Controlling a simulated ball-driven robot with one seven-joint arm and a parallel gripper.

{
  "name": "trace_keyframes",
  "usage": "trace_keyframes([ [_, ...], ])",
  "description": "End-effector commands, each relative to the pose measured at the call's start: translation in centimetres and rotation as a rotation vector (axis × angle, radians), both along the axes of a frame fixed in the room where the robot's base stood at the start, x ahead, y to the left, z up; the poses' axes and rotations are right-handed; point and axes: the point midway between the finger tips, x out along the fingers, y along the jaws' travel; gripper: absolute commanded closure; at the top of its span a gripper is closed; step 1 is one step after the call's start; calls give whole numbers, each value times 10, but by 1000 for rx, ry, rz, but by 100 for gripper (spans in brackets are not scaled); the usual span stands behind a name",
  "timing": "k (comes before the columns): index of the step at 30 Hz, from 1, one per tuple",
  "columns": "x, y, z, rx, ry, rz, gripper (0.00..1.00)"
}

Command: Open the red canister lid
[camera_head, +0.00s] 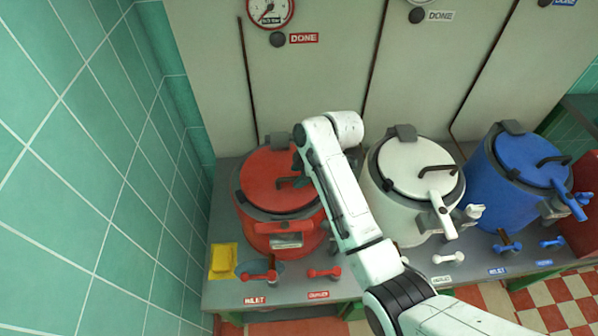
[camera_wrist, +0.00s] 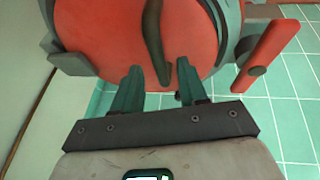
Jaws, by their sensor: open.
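The red canister (camera_head: 262,232) stands at the left of the counter. Its round red lid (camera_head: 262,180) lies on the grey rim and looks shut. A dark curved handle (camera_wrist: 153,40) on the lid shows in the wrist view. My gripper (camera_head: 299,172) is at the lid's right side in the head view, partly hidden by my arm. A red lever (camera_wrist: 266,55) sits at the rim.
A white canister (camera_head: 396,205) and a blue canister (camera_head: 488,185) stand to the right. A green tiled wall (camera_head: 90,150) is close on the left.

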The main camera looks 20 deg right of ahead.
Motion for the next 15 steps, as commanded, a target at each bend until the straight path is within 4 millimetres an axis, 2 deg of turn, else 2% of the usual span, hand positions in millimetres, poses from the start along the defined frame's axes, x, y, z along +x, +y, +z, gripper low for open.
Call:
trace_keyframes([
  [11, 2, 2, -5, 0, -1, 0, 58],
  [15, 2, 2, -5, 0, -1, 0, 71],
])
